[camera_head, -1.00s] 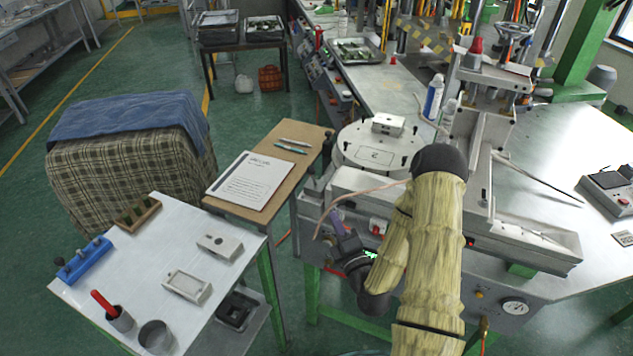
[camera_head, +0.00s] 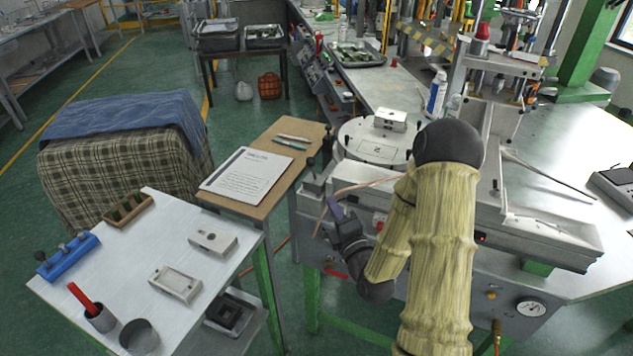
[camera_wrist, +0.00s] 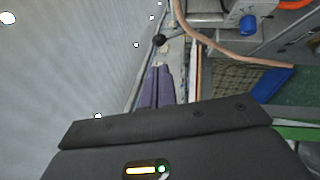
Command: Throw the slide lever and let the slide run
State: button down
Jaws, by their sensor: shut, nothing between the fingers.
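A lever with a black ball knob (camera_head: 311,162) stands at the left end of the injection machine, beside the round plate (camera_head: 352,143). A black ball knob on a thin rod (camera_wrist: 158,40) shows in the wrist view, just beyond my fingertips. My gripper (camera_head: 334,206) is in front of the machine's left end, below the knob. In the wrist view the two purple fingers of my gripper (camera_wrist: 156,72) lie together with nothing between them. They point towards the knob; I cannot tell whether they touch its rod. My arm hides part of the machine's front.
A copper-coloured hose (camera_head: 358,186) curves close by my gripper and also crosses the wrist view (camera_wrist: 205,40). A white mould block (camera_head: 390,119) sits on the round plate. A clipboard table (camera_head: 282,178) and a white worktable (camera_head: 135,262) stand to the left.

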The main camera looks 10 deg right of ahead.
aim_at(312, 165)
jog(key=b, duration=0.2)
jog(key=shift+w+a+b, duration=0.1)
jog(key=shift+b, duration=0.2)
jog(key=p+x, duration=0.2)
jog(key=x, duration=0.3)
jog(key=p+x, duration=0.2)
jog(key=x, duration=0.3)
jog(key=shift+w+r, duration=0.15)
jog(key=shift+r, duration=0.1)
jog(key=shift+w+a+p, duration=0.1)
jog(key=shift+w+p, duration=0.25)
jog(key=shift+w, duration=0.25)
